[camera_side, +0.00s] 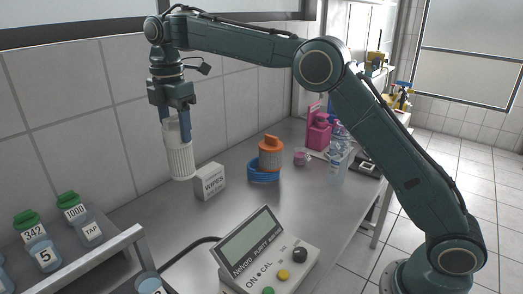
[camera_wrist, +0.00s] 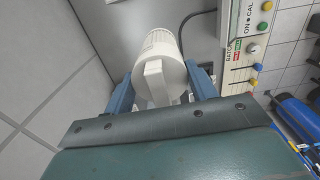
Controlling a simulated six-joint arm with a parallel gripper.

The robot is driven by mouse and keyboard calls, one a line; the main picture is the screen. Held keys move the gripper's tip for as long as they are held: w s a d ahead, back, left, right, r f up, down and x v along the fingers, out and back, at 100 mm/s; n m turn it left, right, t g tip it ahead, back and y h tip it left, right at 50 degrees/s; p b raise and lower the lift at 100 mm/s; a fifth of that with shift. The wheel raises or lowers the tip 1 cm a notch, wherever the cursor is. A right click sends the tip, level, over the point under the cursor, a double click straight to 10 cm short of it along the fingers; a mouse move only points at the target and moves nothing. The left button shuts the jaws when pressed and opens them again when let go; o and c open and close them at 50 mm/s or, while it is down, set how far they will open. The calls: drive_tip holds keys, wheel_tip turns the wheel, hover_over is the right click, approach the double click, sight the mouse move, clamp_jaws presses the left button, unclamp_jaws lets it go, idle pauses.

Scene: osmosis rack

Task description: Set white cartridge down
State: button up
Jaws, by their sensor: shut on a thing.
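The white cartridge (camera_side: 180,160) is a ribbed cylinder hanging upright below my gripper (camera_side: 175,125) in the side view. My gripper's blue fingers are shut on the top of the cartridge. The cartridge is in the air, left of the wipes box and near the tiled wall. In the wrist view the cartridge (camera_wrist: 158,52) sits between the two blue fingers of my gripper (camera_wrist: 160,85), with its pale handle toward the camera. The steel bench (camera_side: 215,215) lies below; how high the cartridge is above it is hard to tell.
A white wipes box (camera_side: 209,181) stands just right of the cartridge. A meter (camera_side: 262,255) is at the front. Green-capped bottles (camera_side: 82,220) stand on a shelf at left. Bench between is bare.

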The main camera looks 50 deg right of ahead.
sight(178, 146)
wheel_tip(178, 146, down, 13)
idle(0.4)
drive_tip(key=shift+f, duration=2.3)
drive_tip(key=o, duration=1.2)
drive_tip(key=shift+o, duration=0.2)
wheel_tip(178, 146, up, 12)
drive_tip(key=shift+r, duration=0.2)
